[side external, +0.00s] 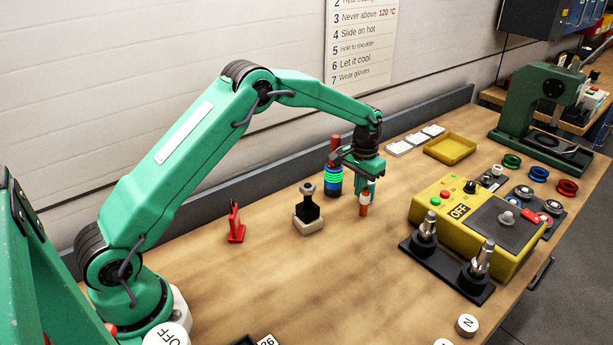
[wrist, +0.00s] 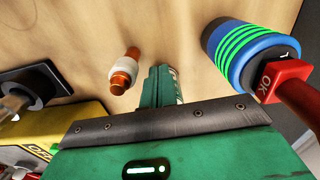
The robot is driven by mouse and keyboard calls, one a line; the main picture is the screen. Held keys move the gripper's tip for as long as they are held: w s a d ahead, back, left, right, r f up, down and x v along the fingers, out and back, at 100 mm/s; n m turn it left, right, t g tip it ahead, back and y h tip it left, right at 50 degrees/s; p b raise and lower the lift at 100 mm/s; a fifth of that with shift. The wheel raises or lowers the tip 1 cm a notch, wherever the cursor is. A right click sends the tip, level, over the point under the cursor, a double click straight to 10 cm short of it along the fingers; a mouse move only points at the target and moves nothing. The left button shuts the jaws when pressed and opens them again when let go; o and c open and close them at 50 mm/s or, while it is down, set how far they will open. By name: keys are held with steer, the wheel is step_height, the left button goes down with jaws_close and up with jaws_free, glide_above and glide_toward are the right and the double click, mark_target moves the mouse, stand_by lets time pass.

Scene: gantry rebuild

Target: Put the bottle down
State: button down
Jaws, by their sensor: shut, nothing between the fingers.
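I cannot make out anything that is clearly a bottle. A small copper-orange piece with a white collar (side external: 363,202) stands upright on the bench; it also shows in the wrist view (wrist: 124,72), left of my fingers. A blue cylinder with bright green rings (side external: 333,180) stands left of my gripper in the side view and at the upper right of the wrist view (wrist: 240,50). My gripper (side external: 372,187) points down close to the copper piece. Its green fingers are together and empty in the wrist view (wrist: 162,84).
A yellow control box marked OFF (side external: 455,212) stands to the right, with a black stand of metal tools (side external: 447,270) before it. A black-knobbed block (side external: 308,212) and red stand (side external: 236,225) are left. A yellow tray (side external: 449,149) lies behind. The front middle bench is clear.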

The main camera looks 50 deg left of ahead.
steer(key=shift+w+a, duration=0.15)
steer(key=shift+w, duration=3.4)
steer(key=shift+s, duration=0.2)
steer(key=shift+s, duration=1.7)
step_height(320, 180, up, 10)
steer(key=shift+s, duration=0.1)
